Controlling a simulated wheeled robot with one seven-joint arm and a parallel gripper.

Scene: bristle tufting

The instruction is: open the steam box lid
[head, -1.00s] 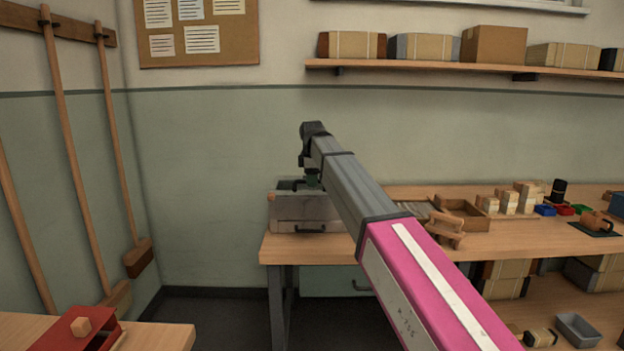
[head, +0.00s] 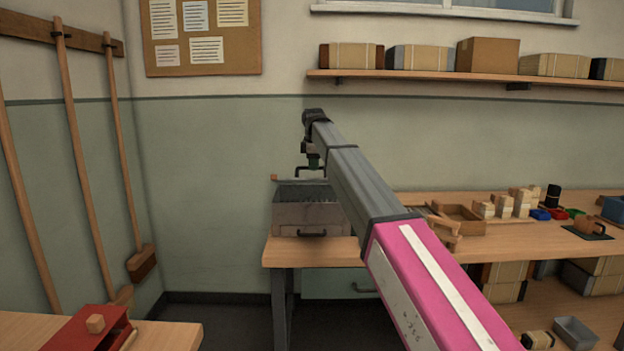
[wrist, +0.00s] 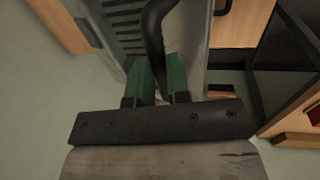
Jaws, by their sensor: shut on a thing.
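The steam box (head: 290,215) is a grey metal box on the left end of the wooden bench in the head view, with a dark handle on its front. Its lid (head: 292,181) is a thin grey panel above the box, and the dark slatted top inside shows below it. My gripper (head: 314,162) is above the box, shut on the lid's dark handle (head: 303,170). In the wrist view, the green fingers of my gripper (wrist: 161,75) close around the black bar of the handle (wrist: 154,25). My arm hides the box's right side.
The wooden bench (head: 340,250) runs right, with a wooden tray (head: 460,217), stacked blocks and small coloured bins. A shelf (head: 420,79) with boxes is above on the wall.

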